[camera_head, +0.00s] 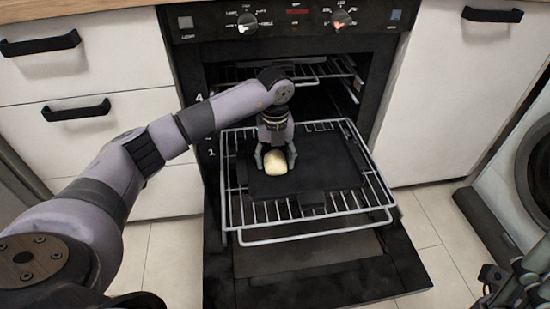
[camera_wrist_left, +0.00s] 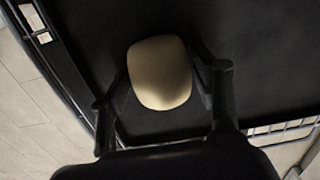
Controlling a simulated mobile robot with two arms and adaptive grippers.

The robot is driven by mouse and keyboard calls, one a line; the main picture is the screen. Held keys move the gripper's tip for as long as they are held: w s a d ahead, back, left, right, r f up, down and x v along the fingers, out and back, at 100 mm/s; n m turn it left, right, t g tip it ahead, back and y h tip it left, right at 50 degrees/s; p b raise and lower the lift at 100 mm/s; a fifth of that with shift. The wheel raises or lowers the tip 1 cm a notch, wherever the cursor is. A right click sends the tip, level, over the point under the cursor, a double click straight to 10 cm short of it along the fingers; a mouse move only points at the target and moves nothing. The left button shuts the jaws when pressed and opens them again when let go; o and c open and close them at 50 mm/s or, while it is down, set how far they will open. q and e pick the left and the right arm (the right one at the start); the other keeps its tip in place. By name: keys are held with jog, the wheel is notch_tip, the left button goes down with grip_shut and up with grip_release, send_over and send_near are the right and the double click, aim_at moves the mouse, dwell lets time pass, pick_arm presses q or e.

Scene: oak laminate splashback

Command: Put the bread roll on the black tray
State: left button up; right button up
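The pale bread roll (camera_head: 275,163) lies on the black tray (camera_head: 335,160), towards its left side. The tray rests on the pulled-out oven rack. My left gripper (camera_head: 275,158) points down over the roll, with one finger on each side of it. In the left wrist view the roll (camera_wrist_left: 160,73) sits between the two fingers, with narrow dark gaps at its sides, so the gripper looks open around it. My right gripper (camera_head: 512,285) shows only in part at the lower right corner, and its fingers cannot be made out.
The wire oven rack (camera_head: 300,237) sticks out over the lowered oven door (camera_head: 330,285). White drawers with black handles (camera_head: 76,110) stand at the left and a white cabinet (camera_head: 455,95) at the right. A washing machine (camera_head: 535,170) stands at the right edge. Some tiled floor is clear.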

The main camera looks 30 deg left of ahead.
pick_arm(q)
jog(key=shift+o, duration=1.1)
